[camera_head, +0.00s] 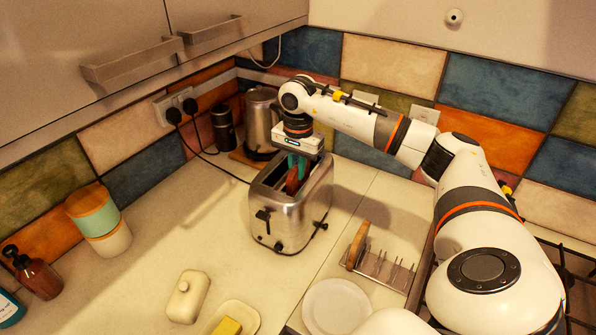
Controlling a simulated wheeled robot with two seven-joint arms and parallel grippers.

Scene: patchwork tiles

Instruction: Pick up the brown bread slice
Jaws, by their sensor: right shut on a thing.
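A brown bread slice (292,183) sits upright at a slot of the silver toaster (285,217), with its upper part showing above the slot. My right gripper (297,166) points down over the toaster, and its teal fingers are shut on the slice. The fingers hide part of the slice, and its lower part is out of sight in the toaster. A second, lighter bread slice (357,245) stands in a metal rack (385,268) right of the toaster. My left gripper is not in view.
A kettle (260,118) and a dark canister (223,128) stand behind the toaster. A white plate (336,307), a butter dish (228,320) and its lid (188,296) lie in front.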

